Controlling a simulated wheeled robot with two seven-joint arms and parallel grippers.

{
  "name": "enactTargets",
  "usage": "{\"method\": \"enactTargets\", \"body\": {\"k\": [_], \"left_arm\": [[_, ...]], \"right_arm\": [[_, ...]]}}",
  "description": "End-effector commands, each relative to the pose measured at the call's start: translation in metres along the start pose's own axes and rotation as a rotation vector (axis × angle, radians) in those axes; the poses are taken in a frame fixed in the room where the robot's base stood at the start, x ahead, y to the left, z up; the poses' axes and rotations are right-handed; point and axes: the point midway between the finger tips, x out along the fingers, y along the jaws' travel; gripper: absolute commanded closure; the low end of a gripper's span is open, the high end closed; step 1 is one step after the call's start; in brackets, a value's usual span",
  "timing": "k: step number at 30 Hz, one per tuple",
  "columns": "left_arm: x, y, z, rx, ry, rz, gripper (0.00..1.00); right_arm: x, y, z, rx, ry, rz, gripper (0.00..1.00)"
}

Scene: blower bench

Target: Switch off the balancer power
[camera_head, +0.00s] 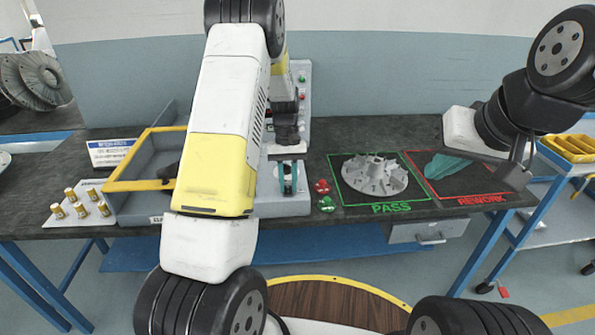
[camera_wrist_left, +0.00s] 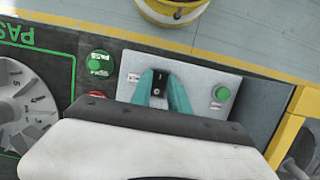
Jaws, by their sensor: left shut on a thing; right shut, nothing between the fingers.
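The grey balancer (camera_head: 300,206) stands mid-bench. Its front panel (camera_wrist_left: 205,78) carries a small black power switch (camera_wrist_left: 158,84) in the left wrist view. My left gripper (camera_head: 289,185) reaches down over that panel. Its teal fingers (camera_wrist_left: 160,90) are shut on the switch, one on each side. Which way the switch is set cannot be told. The arm hides part of the balancer in the head view. My right gripper (camera_head: 433,172) is over the red REWORK area, its teal fingers shut and empty.
A green button (camera_wrist_left: 222,93) sits on the panel beside the switch. Green (camera_head: 327,204) and red (camera_head: 322,186) buttons are right of the balancer. A finned grey impeller (camera_head: 375,174) lies in the PASS area. A yellow-rimmed tray (camera_head: 140,185) and brass weights (camera_head: 80,208) are at left.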

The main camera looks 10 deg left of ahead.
Motion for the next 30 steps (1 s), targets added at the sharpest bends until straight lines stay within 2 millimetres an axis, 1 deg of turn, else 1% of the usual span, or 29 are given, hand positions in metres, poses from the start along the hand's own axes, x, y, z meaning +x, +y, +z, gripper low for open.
{"method": "enactTargets", "body": {"k": [5, 6, 9, 17, 20, 23, 30], "left_arm": [[-0.001, 0.0, 0.0, 0.0, 0.003, 0.0, 1.0], [-0.001, 0.0, 0.0, 0.0, 0.003, 0.0, 0.74], [-0.001, 0.0, 0.0, 0.0, 0.003, 0.0, 0.56], [0.0, 0.0, 0.0, 0.0, 0.003, 0.0, 0.56], [-0.004, 0.0, 0.0, 0.0, 0.003, 0.001, 0.56], [-0.015, 0.0, -0.001, 0.0, 0.005, 0.001, 0.56], [-0.057, 0.0, -0.001, 0.001, 0.005, 0.001, 0.56]], "right_arm": [[0.0, 0.0, 0.0, 0.0, 0.0, 0.0, 1.0], [0.0, 0.0, 0.0, 0.0, 0.0, 0.0, 1.0], [0.0, 0.0, 0.0, 0.0, 0.0, 0.0, 1.0], [0.0, 0.0, 0.0, 0.0, 0.0, 0.0, 1.0], [0.0, 0.0, 0.0, 0.0, 0.0, 0.0, 1.0], [0.0, 0.0, 0.0, 0.0, 0.0, 0.0, 1.0], [0.0, 0.0, 0.0, 0.0, 0.0, 0.0, 1.0]]}}
